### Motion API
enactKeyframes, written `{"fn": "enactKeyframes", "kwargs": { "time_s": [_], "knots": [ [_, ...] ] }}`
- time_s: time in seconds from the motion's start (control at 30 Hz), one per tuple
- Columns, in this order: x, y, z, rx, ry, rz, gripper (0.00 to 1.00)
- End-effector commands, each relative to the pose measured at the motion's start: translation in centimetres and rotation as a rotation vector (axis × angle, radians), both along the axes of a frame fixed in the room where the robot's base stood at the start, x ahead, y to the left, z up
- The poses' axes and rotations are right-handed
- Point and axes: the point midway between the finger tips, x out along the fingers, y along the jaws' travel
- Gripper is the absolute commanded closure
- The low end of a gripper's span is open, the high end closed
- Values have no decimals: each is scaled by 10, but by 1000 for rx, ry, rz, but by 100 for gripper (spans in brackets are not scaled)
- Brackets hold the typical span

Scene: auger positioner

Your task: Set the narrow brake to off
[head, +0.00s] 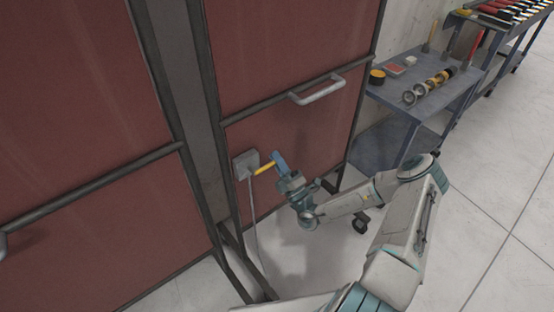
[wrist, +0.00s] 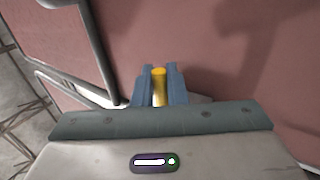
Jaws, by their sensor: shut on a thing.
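The brake is a grey box (head: 246,164) low on the red panel, with a short yellow lever (head: 264,169) sticking out of it to the right. I see just one such brake, and no label or off mark can be read. My gripper (head: 279,163) is at the outer end of the lever. In the wrist view the yellow lever (wrist: 159,84) stands between the two blue fingers (wrist: 160,92), and they are shut on it. The fingers hide part of the lever, and the grey box is mostly hidden in the wrist view.
Red panels (head: 290,60) in dark frames fill the left and middle, with a metal handle (head: 318,90) above the brake. A blue-grey cart (head: 425,100) with tools and round parts stands to the right. The pale floor (head: 480,220) at the right is clear.

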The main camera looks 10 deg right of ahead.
Motion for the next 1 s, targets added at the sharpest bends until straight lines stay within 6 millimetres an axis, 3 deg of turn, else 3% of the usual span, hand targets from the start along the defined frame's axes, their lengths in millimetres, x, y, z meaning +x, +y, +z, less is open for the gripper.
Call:
{"fn": "enactKeyframes", "kwargs": {
  "time_s": [0.3,0.33,0.4,0.77,1.0],
  "knots": [
    [0,0,-1,2,4,0,100],
    [0,0,-1,2,4,0,82],
    [0,0,-1,2,4,0,70],
    [-4,-3,-5,1,3,-2,70],
    [-35,-21,-30,2,5,-3,70]
  ]
}}
